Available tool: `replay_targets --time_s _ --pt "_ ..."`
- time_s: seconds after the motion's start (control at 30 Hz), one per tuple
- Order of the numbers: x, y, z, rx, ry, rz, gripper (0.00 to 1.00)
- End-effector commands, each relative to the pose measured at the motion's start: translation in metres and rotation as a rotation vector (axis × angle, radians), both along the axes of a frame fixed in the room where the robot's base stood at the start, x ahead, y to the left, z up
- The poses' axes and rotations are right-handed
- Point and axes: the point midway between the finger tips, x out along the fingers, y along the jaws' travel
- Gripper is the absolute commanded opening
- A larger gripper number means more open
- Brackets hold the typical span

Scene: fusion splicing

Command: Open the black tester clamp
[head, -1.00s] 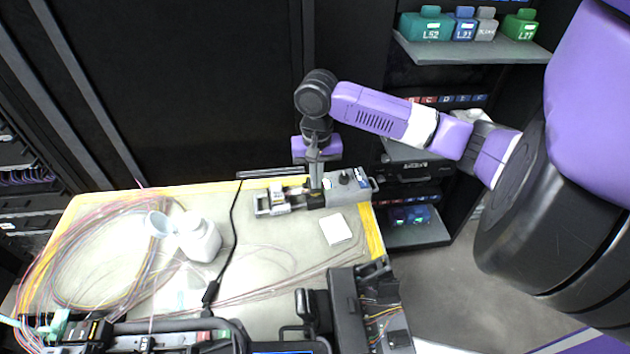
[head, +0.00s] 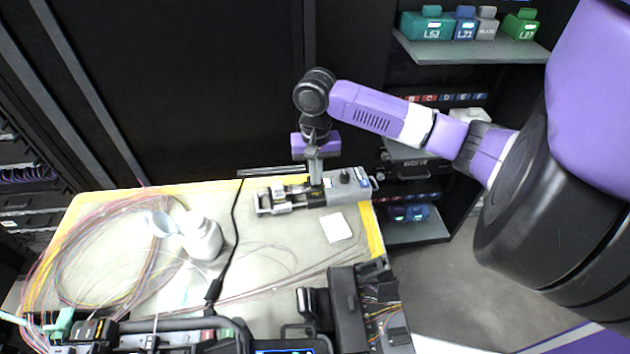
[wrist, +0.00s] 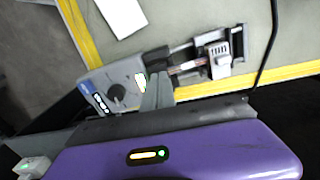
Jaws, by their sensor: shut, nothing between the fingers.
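The tester (head: 345,187) is a grey and silver device lying along the back right of the table. It has a dark knob and small lit labels on its right part, and a silver sliding frame (head: 272,200) on its left. It also shows in the wrist view (wrist: 125,85). A black clamp part (head: 315,197) sits near its middle, mostly hidden by my fingers. My gripper (head: 316,183) points down over the middle of the tester with its fingers together and nothing between them. In the wrist view the fingertips (wrist: 158,80) are close beside the dark middle part; I cannot tell whether they touch it.
A white card (head: 335,227) lies in front of the tester. A white bottle (head: 203,240) and coiled fibres (head: 75,260) are to the left. A black cable (head: 232,235) crosses the table. Dark equipment (head: 345,305) fills the front edge, and a dark cabinet stands behind.

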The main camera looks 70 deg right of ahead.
Motion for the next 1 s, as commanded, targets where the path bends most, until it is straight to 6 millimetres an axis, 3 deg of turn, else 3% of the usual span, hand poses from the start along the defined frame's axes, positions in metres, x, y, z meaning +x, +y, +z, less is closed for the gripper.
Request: replay_targets --time_s 0.83,1.0 --pt "0.003 -0.009 0.014 -0.004 0.002 -0.004 0.00" --pt "0.004 -0.011 0.025 -0.004 0.001 -0.004 0.00"
